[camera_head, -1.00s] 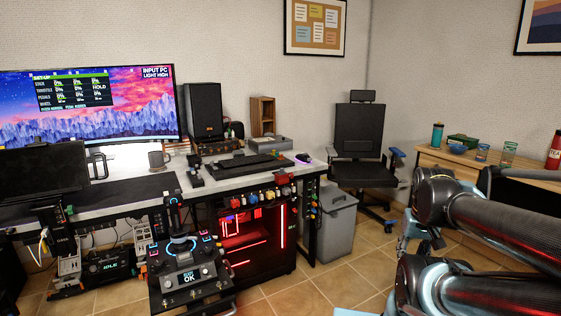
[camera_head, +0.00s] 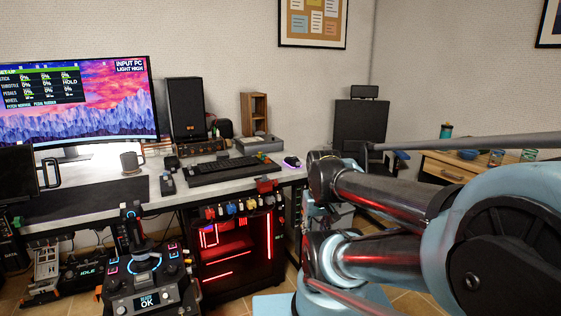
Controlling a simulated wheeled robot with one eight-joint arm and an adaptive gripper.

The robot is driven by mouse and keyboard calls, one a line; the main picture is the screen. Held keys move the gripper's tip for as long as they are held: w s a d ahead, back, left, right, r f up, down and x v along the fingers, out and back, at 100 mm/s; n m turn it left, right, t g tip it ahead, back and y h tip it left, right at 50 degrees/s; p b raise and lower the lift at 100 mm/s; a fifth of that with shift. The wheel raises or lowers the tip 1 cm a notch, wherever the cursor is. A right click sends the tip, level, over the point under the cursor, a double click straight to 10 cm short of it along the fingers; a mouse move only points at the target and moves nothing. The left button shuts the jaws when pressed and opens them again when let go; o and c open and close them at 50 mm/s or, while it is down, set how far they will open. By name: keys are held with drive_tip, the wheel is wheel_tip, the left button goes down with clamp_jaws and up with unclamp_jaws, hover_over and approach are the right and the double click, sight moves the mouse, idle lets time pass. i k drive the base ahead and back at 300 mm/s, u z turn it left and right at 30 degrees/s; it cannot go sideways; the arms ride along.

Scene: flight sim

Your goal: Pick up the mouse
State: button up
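The mouse (camera_head: 291,162) is small and dark with a purple glow. It lies on the right end of the white desk (camera_head: 212,184), to the right of the black keyboard (camera_head: 232,170). My arm's dark and light blue links fill the right side of the view, and one of them reaches close to the desk's right end in the picture. My gripper cannot be made out, so its state and its distance from the mouse do not show.
A red-lit computer case (camera_head: 236,247) stands under the desk. A control panel with a joystick (camera_head: 145,270) stands in front. A black chair (camera_head: 360,126) and a wooden table (camera_head: 447,167) are at the right, partly behind my arm. A mug (camera_head: 131,162) stands on the desk.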

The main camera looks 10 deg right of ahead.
sight(289, 160)
drive_tip(key=z, duration=0.4)
drive_tip(key=i, duration=0.85)
drive_tip(key=z, duration=0.6)
